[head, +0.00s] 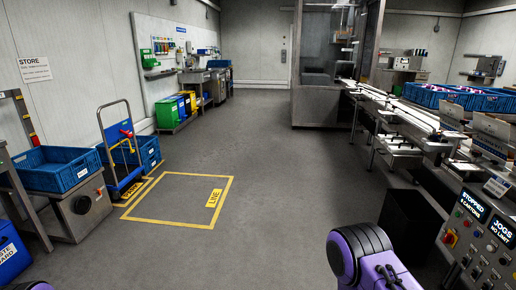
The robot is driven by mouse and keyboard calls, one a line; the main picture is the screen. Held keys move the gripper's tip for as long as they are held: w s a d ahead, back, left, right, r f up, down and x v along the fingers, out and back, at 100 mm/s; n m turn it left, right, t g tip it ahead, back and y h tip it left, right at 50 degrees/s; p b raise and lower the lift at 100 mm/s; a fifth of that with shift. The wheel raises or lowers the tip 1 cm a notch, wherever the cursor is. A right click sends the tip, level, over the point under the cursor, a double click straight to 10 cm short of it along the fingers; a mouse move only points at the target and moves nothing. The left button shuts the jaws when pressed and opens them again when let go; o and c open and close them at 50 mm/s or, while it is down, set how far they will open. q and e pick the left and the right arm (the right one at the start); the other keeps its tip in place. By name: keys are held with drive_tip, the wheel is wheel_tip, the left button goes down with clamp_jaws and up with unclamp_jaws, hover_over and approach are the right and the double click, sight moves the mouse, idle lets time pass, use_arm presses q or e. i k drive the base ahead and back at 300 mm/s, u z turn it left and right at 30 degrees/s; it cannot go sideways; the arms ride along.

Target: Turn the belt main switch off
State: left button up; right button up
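A grey control panel (473,254) stands at the lower right, beside the conveyor belt (412,112). On its left side is a red knob on a yellow plate (450,238), possibly the belt main switch. I see no readable label on it and cannot tell its position. One panel display (472,206) reads "STOPPED" and another display (502,230) reads "JOGS NO LIMIT". Several small buttons sit below them. A purple and black link of my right arm shows at the bottom, left of the panel. Neither gripper's fingers are in view.
A dark bin (410,218) stands between my arm and the conveyor. Blue crates (455,97) sit beside the belt. The middle floor is clear.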

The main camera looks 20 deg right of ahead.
sight(448, 238)
drive_tip(key=z, duration=0.35)
drive_tip(key=i, duration=1.9)
drive_tip(key=z, duration=1.25)
drive_tip(key=i, duration=0.95)
drive_tip(key=z, duration=1.6)
drive_tip(key=i, duration=0.55)
drive_tip(key=z, duration=0.4)
